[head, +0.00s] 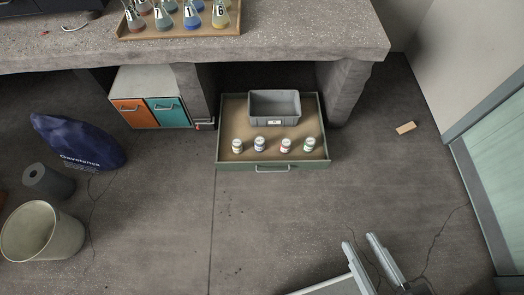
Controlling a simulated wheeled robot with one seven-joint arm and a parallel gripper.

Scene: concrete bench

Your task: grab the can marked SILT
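Several small white-lidded cans stand upright in a row in a pulled-out drawer (223,150) under the bench. From left to right they are the first can (237,146), the second can (259,145), the third can (286,146) and the fourth can (309,145). Their labels are too small to read, so I cannot tell which one is marked SILT. My gripper (360,241) is at the lower right, over the floor, in front and to the right of the drawer. Its two fingers are apart with nothing between them, well clear of the cans.
A grey bin (274,119) sits in the drawer behind the cans. The concrete bench (300,45) overhangs the drawer's back, with a tray of flasks (150,34) on top. A blue bag (78,142) and a bucket (42,232) lie left. A wood block (405,128) lies right. Floor before the drawer is clear.

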